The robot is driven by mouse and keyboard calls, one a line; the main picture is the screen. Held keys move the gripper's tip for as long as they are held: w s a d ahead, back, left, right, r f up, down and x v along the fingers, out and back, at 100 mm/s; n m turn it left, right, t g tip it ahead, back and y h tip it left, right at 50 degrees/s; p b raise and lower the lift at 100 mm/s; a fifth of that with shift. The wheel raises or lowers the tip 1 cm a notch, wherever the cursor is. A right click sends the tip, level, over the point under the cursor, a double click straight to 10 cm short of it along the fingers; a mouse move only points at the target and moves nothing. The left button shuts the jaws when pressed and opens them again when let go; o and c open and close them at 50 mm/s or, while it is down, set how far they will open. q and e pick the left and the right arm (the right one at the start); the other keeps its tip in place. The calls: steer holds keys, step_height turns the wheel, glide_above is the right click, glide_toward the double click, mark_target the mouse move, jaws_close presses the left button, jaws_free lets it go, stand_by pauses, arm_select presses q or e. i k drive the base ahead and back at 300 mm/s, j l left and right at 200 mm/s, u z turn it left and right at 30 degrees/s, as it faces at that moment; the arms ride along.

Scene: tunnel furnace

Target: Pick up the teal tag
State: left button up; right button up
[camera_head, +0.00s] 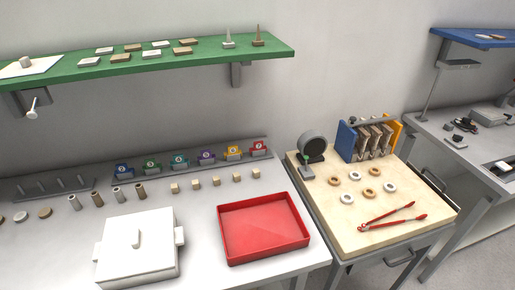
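The teal tag (180,160) stands in a row of small colored, numbered tags along the back of the white table. The green tag (151,164) is to its left and the purple tag (207,156) to its right. The blue tag (124,171) is at the left end, and the orange tag (233,152) and red tag (258,148) are at the right end. The tags appear upright in small grey holders. Neither of my grippers is in view.
Small beige cubes (196,184) stand in front of the tags. Nearer are a white lidded box (137,258) and a red tray (262,232). A green shelf (140,64) hangs above. Red tongs (393,217) and several rings lie on the wooden-topped table (352,235).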

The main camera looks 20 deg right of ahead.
mark_target(179, 159)
steer(key=u, duration=1.8)
steer(key=j+z, duration=0.25)
steer(key=j, duration=0.45)
steer(key=l+u, duration=0.4)
steer(key=l, duration=0.7)
steer(key=k, duration=0.5)
